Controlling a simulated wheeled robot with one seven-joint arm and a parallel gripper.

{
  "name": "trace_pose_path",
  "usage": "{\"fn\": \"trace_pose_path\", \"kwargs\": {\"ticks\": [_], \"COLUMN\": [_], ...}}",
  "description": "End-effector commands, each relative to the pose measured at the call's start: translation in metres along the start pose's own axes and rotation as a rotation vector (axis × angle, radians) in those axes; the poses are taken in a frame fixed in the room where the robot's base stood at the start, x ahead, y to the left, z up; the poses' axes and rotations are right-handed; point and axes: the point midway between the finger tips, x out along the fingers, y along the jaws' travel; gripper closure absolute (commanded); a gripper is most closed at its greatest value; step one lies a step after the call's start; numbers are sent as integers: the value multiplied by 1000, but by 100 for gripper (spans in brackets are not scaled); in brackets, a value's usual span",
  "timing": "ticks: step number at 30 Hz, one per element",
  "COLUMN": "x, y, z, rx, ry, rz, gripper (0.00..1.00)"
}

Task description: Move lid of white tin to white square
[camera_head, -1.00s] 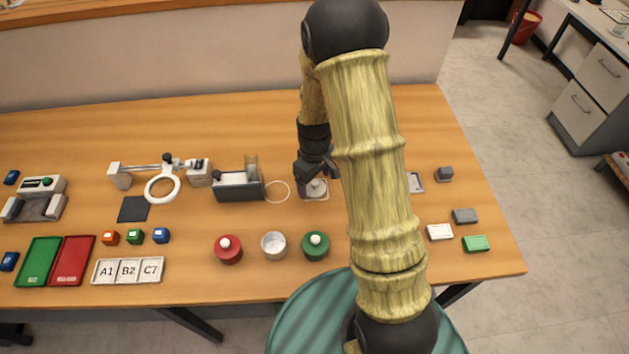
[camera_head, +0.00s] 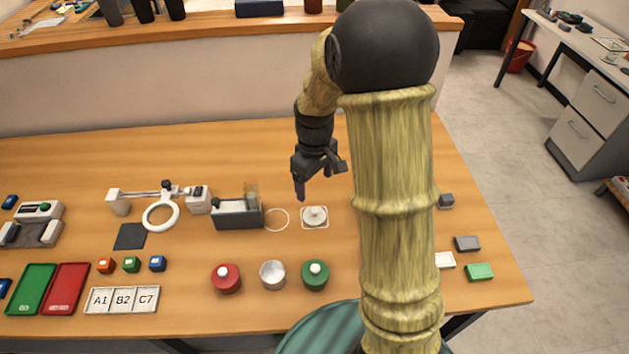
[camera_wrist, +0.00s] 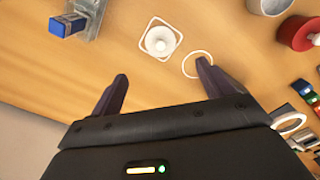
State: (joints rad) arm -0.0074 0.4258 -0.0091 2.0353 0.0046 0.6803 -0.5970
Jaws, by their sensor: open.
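The white lid (camera_head: 315,215), round with a knob on top, lies inside the white square outline (camera_head: 305,227) on the table. It also shows in the wrist view (camera_wrist: 159,40), apart from my fingers. The white tin (camera_head: 272,274) stands lidless between the red tin (camera_head: 226,278) and the green tin (camera_head: 315,275), both with lids on. My gripper (camera_head: 318,178) is open and empty, raised above and behind the lid. Its two spread fingers (camera_wrist: 162,90) show in the wrist view with bare table between them.
A white circle (camera_head: 277,220) is marked left of the square, with a grey device (camera_head: 238,215) beside it. A ring-shaped lamp (camera_head: 160,216) stands further left. Small blocks, including a green one (camera_head: 480,271), lie at the right. The table behind the square is clear.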

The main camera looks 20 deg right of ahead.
Motion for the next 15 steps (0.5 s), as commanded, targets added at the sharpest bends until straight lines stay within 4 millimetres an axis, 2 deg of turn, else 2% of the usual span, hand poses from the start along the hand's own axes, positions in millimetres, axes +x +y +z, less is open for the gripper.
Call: {"fn": "trace_pose_path", "kwargs": {"ticks": [10,15], "x": [-2,-15], "y": [-2,-18], "z": [3,28], "rx": [15,147], "ry": [6,52], "rz": [3,29], "gripper": [20,20]}}
